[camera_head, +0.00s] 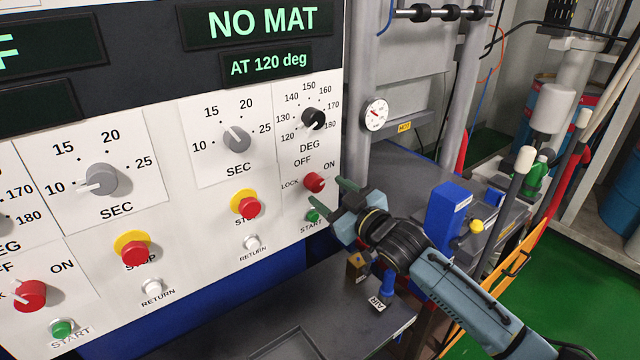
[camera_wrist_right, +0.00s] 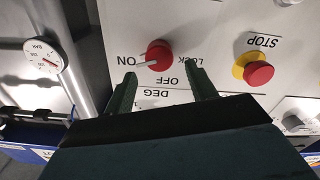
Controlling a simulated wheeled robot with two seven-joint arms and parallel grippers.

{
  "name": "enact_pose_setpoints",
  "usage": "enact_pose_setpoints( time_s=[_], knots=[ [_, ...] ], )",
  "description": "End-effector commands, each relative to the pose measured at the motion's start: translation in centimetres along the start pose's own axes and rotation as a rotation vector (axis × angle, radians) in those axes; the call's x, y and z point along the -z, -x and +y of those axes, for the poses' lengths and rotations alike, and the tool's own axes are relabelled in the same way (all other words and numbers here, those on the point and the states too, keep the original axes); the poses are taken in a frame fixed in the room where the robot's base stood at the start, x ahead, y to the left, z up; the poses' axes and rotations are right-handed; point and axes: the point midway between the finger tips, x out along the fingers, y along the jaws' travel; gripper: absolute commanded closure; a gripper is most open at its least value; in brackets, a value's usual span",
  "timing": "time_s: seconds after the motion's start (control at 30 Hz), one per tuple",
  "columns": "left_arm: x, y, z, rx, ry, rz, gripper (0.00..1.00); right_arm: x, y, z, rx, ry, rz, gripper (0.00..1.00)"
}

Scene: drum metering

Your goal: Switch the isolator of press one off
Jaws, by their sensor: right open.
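A red isolator knob (camera_head: 315,182) sits on the right-hand control panel, among the labels OFF, LOCK and ON. It also shows in the right wrist view (camera_wrist_right: 160,55), where the picture is upside down and its pale pointer mark points toward ON. My right gripper (camera_head: 324,192) is open and empty in front of this knob. In the right wrist view its two green fingers (camera_wrist_right: 162,76) lie to either side of the knob, which appears just beyond their tips; I cannot tell whether they touch. A second red isolator knob (camera_head: 30,295) is at the lower left. My left gripper is not in view.
Close by are a green start button (camera_head: 313,216), a red stop button on yellow (camera_head: 246,204), a white return button (camera_head: 252,243) and a black DEG dial (camera_head: 313,119). A grey ledge (camera_head: 240,330) lies below.

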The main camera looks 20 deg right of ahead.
Motion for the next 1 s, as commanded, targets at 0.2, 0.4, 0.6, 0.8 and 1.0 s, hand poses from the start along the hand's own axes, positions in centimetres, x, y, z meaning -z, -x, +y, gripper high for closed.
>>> enact_pose_setpoints(
  time_s=[0.2,0.4,0.6,0.8,1.0],
  knots=[
    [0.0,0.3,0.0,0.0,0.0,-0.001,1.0,0.0,-3.0,0.0,0.0,-0.001,-0.001,0.44],
    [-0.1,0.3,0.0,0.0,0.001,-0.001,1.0,-0.1,-4.1,-0.1,0.001,0.0,-0.002,0.44],
    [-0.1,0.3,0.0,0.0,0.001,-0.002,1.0,-0.1,-4.2,-0.1,0.001,0.0,-0.002,0.44],
    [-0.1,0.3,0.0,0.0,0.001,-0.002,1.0,-0.1,-4.2,-0.1,0.001,0.0,-0.002,0.58],
    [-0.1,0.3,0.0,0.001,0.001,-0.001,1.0,-0.1,-4.2,-0.1,0.001,0.0,-0.002,0.84]
  ],
)
